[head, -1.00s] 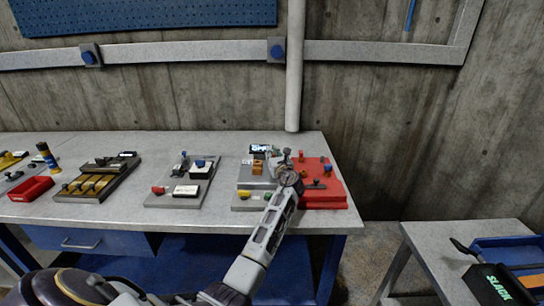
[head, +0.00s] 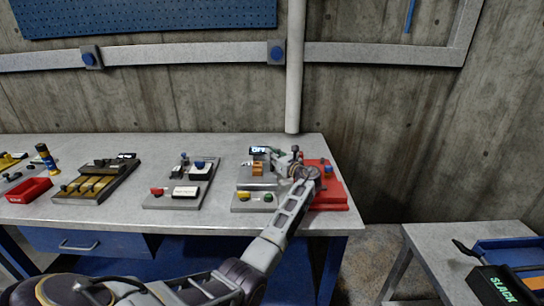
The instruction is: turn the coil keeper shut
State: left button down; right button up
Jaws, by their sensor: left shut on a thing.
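The red panel (head: 334,200) lies at the right end of the grey workbench, with small dark fittings on it. My left gripper (head: 299,163) is over the left part of this panel, where it meets the grey panel. It is shut on a small fitting there, which I take to be the coil keeper. The fitting is mostly hidden by the fingers and wrist, so its angle cannot be told. My right gripper is not in view.
Other panels and a red bin (head: 29,190) stand further left. A side table (head: 425,243) at right holds a box marked SLACK (head: 501,285). Bench space between panels is clear.

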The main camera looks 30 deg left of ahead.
pick_arm(q)
jog(key=shift+f, duration=0.1)
jog(key=c, duration=1.5)
grip_release()
jog(key=shift+d, duration=0.1)
jog(key=v, duration=1.2)
